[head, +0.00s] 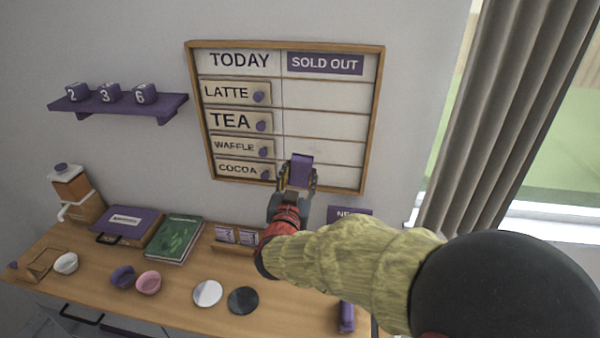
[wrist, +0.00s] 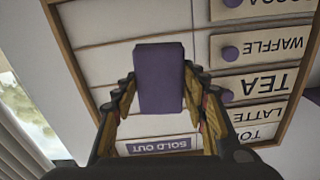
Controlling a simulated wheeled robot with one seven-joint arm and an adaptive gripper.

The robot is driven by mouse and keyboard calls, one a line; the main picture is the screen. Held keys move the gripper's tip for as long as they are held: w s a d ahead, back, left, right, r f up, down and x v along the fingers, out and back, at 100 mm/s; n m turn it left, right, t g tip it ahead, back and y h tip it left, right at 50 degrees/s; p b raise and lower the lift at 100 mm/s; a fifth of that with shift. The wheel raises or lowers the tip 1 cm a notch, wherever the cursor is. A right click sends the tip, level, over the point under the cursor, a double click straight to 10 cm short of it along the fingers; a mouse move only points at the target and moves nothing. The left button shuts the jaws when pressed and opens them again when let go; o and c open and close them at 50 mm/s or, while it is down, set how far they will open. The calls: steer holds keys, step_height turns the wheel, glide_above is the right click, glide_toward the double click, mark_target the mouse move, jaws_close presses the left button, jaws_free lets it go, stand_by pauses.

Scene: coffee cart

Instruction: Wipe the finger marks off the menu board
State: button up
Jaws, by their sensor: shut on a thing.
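The menu board (head: 322,123) hangs on the wall with a wooden frame and two columns headed TODAY and SOLD OUT. The left column holds LATTE (head: 227,92), TEA (head: 232,121), WAFFLE (head: 236,147) and COCOA (head: 237,169) plates with purple knobs. The right column has no plates. My gripper (head: 298,179) is shut on a purple block (head: 301,168) in front of the lower right column. The wrist view also shows the purple block (wrist: 160,78) between the fingers, with the board behind it. I cannot tell whether the block touches the board. No finger marks can be made out.
A wall shelf (head: 120,106) with numbered cubes is at the left. The counter (head: 185,292) below holds a grinder (head: 78,192), a green book (head: 175,239), small bowls (head: 148,282), discs (head: 208,293) and a card holder (head: 234,247). A curtain (head: 500,120) hangs at the right.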

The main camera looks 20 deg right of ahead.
mark_target(306, 149)
stand_by(0.4)
steer(key=shift+b+x, duration=0.7)
steer(key=shift+x, duration=2.8)
steer(key=shift+x, duration=1)
steer(key=shift+s+d+b, duration=0.4)
steer(key=shift+s+d, duration=0.2)
steer(key=shift+d, duration=0.25)
steer(key=shift+s+d+b, duration=0.4)
steer(key=shift+s+d, duration=0.25)
steer(key=shift+d, duration=0.15)
steer(key=shift+w, duration=0.15)
steer(key=shift+w+a+r+p, duration=0.1)
steer(key=shift+w+a+p, duration=0.15)
steer(key=shift+w+a, duration=0.45)
steer(key=shift+w+a+p, duration=0.2)
steer(key=shift+w+a, duration=0.25)
steer(key=shift+a, duration=0.5)
